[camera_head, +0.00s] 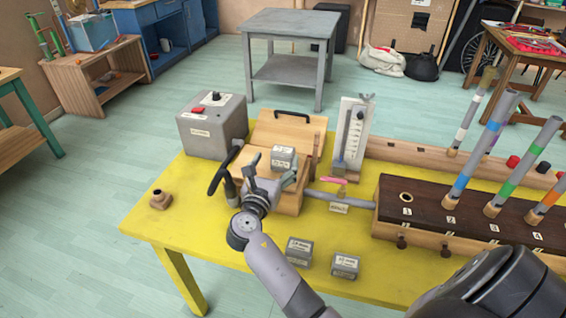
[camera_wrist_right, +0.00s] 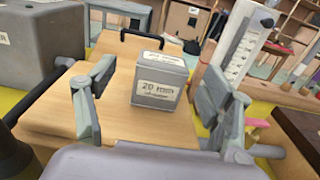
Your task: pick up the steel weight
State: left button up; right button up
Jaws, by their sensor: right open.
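A small grey steel weight (camera_head: 283,158) with a white label sits on the wooden box (camera_head: 299,128). In the right wrist view the weight (camera_wrist_right: 160,82) stands upright, its label starting with "20". My right gripper (camera_head: 271,171) is open and empty. In the wrist view its fingers (camera_wrist_right: 163,85) stand apart, one on each side of the weight, with gaps showing on both sides. Two similar grey labelled blocks, one (camera_head: 299,251) left of the other (camera_head: 345,265), stand on the yellow table (camera_head: 215,236) near its front edge. My left gripper is not in view.
A grey box with a red button (camera_head: 211,122) stands left of the wooden box. A gauge on a white board (camera_head: 352,132) stands behind right. A dark wooden block with coloured tubes (camera_head: 435,215) fills the right. The table's front left is mostly clear.

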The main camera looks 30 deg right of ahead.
aim_at(280, 157)
jog(key=shift+w+d, duration=0.15)
jog(key=shift+d, duration=0.05)
jog(key=shift+w+d+f+b, duration=0.2)
jog(key=shift+d+b, duration=0.1)
jog(key=shift+b, duration=0.2)
jog(key=b+x, duration=0.2)
jog(key=x, duration=0.1)
jog(key=shift+d+f, duration=0.2)
jog(key=shift+d, duration=0.1)
jog(key=shift+w+d+r, duration=0.1)
jog(key=shift+w+d, duration=0.2)
jog(key=shift+w, duration=0.05)
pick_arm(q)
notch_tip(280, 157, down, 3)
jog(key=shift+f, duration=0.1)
pick_arm(e)
grip_shut()
jog(key=shift+r, duration=0.15)
